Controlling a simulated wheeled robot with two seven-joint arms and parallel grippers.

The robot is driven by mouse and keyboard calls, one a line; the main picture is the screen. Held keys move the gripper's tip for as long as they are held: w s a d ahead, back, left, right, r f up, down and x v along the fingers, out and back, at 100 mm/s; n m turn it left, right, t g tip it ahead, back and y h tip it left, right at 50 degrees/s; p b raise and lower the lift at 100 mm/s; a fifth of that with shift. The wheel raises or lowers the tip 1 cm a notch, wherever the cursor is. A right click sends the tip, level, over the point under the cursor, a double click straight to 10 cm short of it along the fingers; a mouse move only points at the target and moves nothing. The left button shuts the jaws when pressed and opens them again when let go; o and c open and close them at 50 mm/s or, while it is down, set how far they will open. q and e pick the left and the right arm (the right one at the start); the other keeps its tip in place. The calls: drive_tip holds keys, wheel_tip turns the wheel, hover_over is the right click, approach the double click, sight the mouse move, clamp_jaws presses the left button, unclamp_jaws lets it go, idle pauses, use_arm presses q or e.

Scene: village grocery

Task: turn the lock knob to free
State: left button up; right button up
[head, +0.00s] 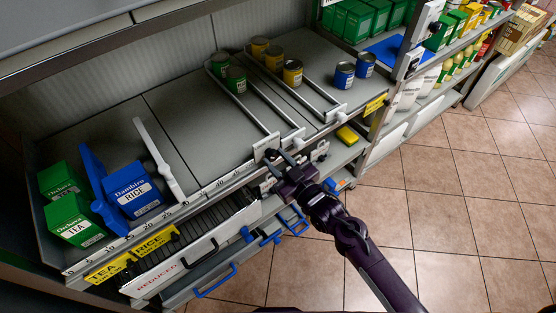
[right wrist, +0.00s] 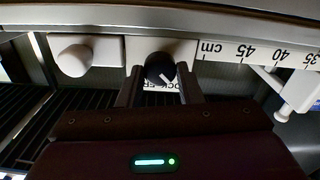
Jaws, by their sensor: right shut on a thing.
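The lock knob (right wrist: 160,68) is a round black knob with a white pointer line, set on a white plate under the shelf edge. In the right wrist view its pointer slants down to the right. A label below it (right wrist: 160,87) reads partly "OCK" and "FR"; the rest is hidden by my fingers. My right gripper (right wrist: 160,80) has one finger on each side of the knob and is shut on it. In the head view the right gripper (head: 279,161) reaches the front edge of the shelf, where the knob is mostly hidden. My left gripper is not in view.
A white round knob (right wrist: 75,60) sits left of the lock knob. A centimetre scale (right wrist: 255,52) runs along the shelf edge. Cans (head: 292,72) and boxes (head: 133,190) stand on the shelf above. A drawer marked "REDUCED" (head: 160,274) is below. The tiled floor (head: 450,200) is clear at right.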

drive_tip(key=shift+m, duration=0.4)
drive_tip(key=m+p, duration=0.1)
drive_tip(key=m, duration=0.1)
drive_tip(key=shift+r+m, duration=0.1)
drive_tip(key=shift+m, duration=0.3)
drive_tip(key=m+p, duration=0.2)
drive_tip(key=m, duration=0.3)
drive_tip(key=shift+m, duration=0.3)
drive_tip(key=m+p, duration=0.2)
drive_tip(key=m, duration=0.3)
drive_tip(key=shift+d, duration=0.1)
drive_tip(key=shift+f+m+p, duration=0.2)
drive_tip(key=shift+m+p, duration=0.65)
drive_tip(key=shift+m, duration=1.05)
drive_tip(key=o, duration=1)
